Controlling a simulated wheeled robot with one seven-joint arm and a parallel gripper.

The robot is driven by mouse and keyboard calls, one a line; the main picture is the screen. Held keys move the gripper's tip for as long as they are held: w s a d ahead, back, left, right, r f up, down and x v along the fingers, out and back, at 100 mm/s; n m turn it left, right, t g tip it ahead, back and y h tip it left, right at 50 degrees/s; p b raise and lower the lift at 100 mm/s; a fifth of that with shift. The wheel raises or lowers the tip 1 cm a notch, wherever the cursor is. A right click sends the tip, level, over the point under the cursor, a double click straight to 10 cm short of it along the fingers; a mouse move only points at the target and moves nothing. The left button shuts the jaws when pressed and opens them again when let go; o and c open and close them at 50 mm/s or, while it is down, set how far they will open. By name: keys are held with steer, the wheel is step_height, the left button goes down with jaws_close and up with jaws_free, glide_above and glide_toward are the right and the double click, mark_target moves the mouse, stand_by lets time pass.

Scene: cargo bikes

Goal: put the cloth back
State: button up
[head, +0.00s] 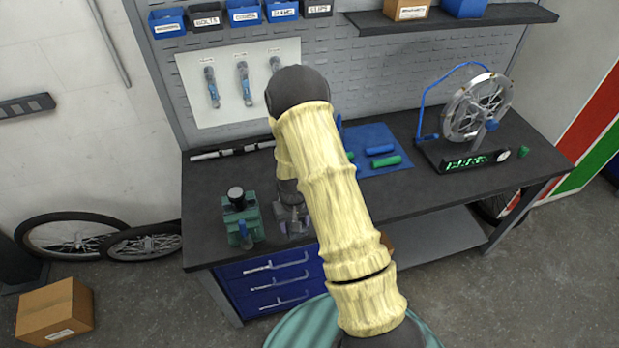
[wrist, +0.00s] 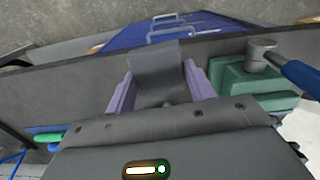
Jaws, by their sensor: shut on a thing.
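A dark grey cloth (wrist: 158,72) shows in the middle of the wrist view, between the two purple fingers of my gripper (wrist: 163,90). The fingers are shut on it, and its free end spreads toward the bench's front edge. In the head view my gripper (head: 291,217) is low over the left part of the workbench (head: 430,190), just right of a green vise (head: 241,222). My arm hides part of the gripper and the bench behind it. I cannot tell whether the cloth touches the benchtop.
The vise (wrist: 245,75) and its blue handle (wrist: 300,75) are close beside the gripper. A blue mat (head: 372,137) with green and blue grips lies right of my arm. A wheel stand (head: 475,110) is farther right. Blue drawers (head: 270,283) are below.

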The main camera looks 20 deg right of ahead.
mark_target(296, 234)
step_height(296, 234, down, 6)
steer(key=b, duration=0.5)
